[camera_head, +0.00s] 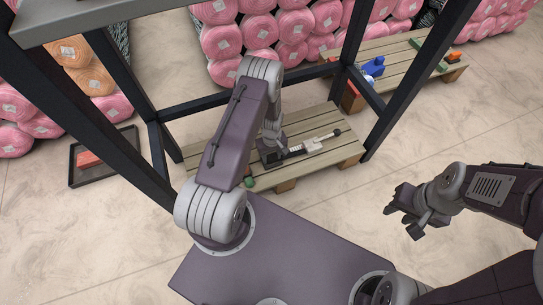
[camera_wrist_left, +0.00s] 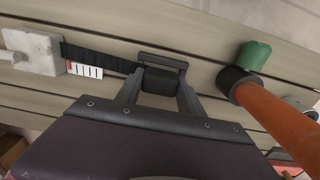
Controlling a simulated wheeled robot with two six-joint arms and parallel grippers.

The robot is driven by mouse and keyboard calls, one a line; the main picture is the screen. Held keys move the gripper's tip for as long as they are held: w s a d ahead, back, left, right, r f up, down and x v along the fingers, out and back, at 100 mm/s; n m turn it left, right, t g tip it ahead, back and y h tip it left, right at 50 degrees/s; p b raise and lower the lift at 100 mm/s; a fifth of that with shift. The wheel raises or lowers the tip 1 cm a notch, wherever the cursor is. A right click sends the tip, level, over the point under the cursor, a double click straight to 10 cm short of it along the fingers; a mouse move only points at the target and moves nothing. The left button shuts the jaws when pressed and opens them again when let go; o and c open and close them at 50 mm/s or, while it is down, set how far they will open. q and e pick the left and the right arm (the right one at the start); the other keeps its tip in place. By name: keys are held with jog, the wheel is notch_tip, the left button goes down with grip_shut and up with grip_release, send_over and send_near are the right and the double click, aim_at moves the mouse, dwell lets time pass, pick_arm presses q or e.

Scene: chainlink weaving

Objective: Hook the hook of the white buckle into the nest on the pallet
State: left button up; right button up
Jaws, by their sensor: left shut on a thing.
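The white buckle (camera_head: 313,144) lies low over the wooden pallet (camera_head: 338,158), with a thin rod and dark knob (camera_head: 337,132) at its right. In the left wrist view it is the pale block (camera_wrist_left: 32,52) at the left, joined to a black strap (camera_wrist_left: 100,58). My left gripper (camera_head: 270,155) is shut on a black block (camera_wrist_left: 160,80) at the strap's other end, between its fingers (camera_wrist_left: 158,98). I cannot make out the hook or tell whether it touches the nest. My right gripper (camera_head: 402,208) hangs empty right of the pallet; its jaw opening is unclear.
Dark rack posts (camera_head: 365,75) stand around the pallet. A second pallet (camera_head: 405,62) with a blue object (camera_head: 374,67) is behind. Pink rolls (camera_head: 255,30) are stacked at the back.

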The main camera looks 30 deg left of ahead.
pick_arm(q)
jog(key=shift+f, duration=0.15)
jog(key=o, duration=1.5)
jog(key=shift+c, duration=0.2)
notch_tip(320, 180, up, 9)
jog(key=p, duration=0.6)
